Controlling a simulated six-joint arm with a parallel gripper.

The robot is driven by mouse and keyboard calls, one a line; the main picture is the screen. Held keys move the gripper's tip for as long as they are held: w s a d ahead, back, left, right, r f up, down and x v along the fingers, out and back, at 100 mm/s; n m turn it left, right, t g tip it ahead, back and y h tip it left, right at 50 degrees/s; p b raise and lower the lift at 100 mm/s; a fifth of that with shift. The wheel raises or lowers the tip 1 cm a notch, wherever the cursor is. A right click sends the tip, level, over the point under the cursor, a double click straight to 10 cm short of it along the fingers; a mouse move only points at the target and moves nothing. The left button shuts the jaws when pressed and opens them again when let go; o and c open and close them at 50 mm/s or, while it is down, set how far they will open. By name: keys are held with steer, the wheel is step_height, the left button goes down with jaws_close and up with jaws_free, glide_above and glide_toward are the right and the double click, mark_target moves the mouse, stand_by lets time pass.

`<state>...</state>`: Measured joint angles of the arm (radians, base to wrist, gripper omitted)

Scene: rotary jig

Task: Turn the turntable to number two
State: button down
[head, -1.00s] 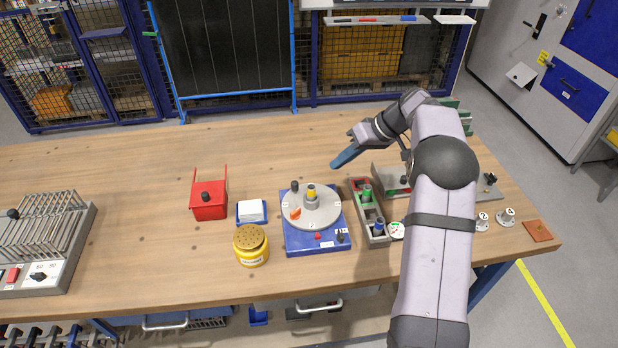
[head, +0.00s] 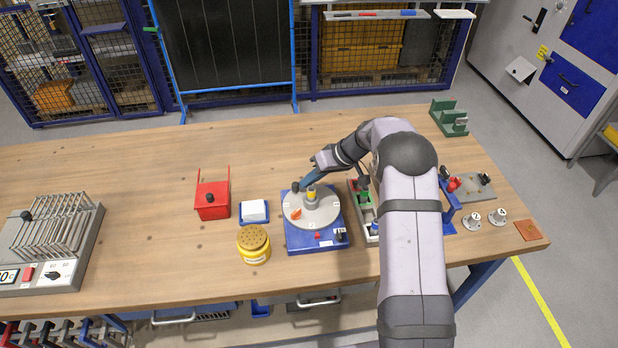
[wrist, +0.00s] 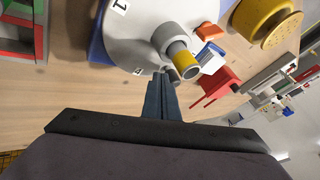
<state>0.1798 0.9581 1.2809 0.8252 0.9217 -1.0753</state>
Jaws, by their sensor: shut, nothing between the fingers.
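The turntable is a light grey disc (head: 322,216) on a blue base (head: 302,243). A grey hub post with a yellow band (head: 311,193) stands at its centre, an orange piece (head: 296,214) lies on it, and a black knob (head: 295,188) stands at its far-left rim. Contact with the knob cannot be told.
A yellow perforated-top jar (head: 254,245), a white block in a blue tray (head: 254,212) and a red box (head: 212,203) stand left of the turntable. A grey bin with green and red parts (head: 364,215) is close on its right. The table behind is clear.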

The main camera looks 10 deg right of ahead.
stand_by(0.3)
steer(key=shift+s+a+f+b, duration=0.2)
steer(key=shift+a+b, duration=0.35)
steer(key=shift+b, duration=0.65)
steer(key=shift+a+r, duration=0.15)
steer(key=shift+r, duration=0.05)
